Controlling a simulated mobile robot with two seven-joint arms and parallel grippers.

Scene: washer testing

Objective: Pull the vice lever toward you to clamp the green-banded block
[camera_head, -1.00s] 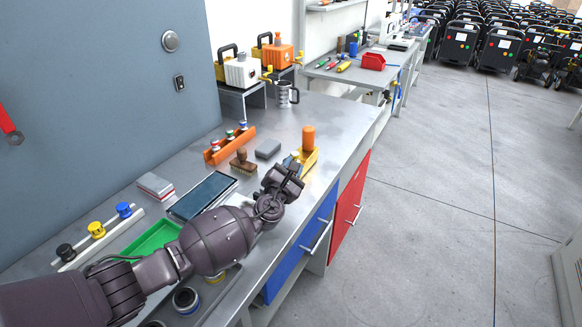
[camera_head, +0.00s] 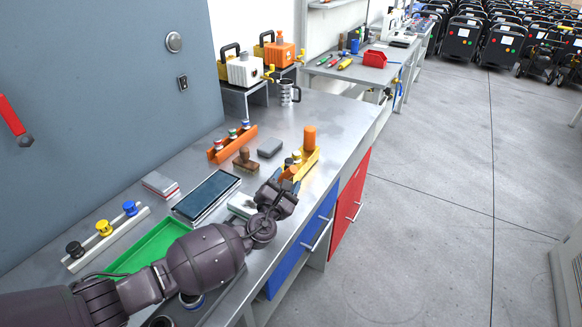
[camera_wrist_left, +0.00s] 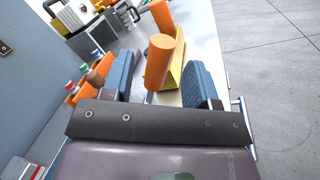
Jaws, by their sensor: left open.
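My left gripper (camera_head: 277,188) is open over the front part of the bench. In the left wrist view its two blue-padded fingers (camera_wrist_left: 161,80) stand apart on either side of an orange cylinder (camera_wrist_left: 160,62), which looks like the vice lever's handle. I cannot tell whether they touch it. A yellow piece (camera_wrist_left: 176,70), likely part of the vice, lies behind it with a second orange cylinder (camera_wrist_left: 161,14). In the head view the yellow piece (camera_head: 311,162) and its upright orange cylinder (camera_head: 309,138) stand beyond the gripper. I cannot make out a green-banded block. My right gripper is out of view.
An orange rack (camera_head: 233,149) with red, blue and green capped pieces stands behind, near a brown-handled stamp (camera_head: 245,163) and a grey block (camera_head: 270,147). A dark tablet (camera_head: 206,195) and a green tray (camera_head: 150,249) lie left. A metal mug (camera_head: 288,92) stands farther back.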

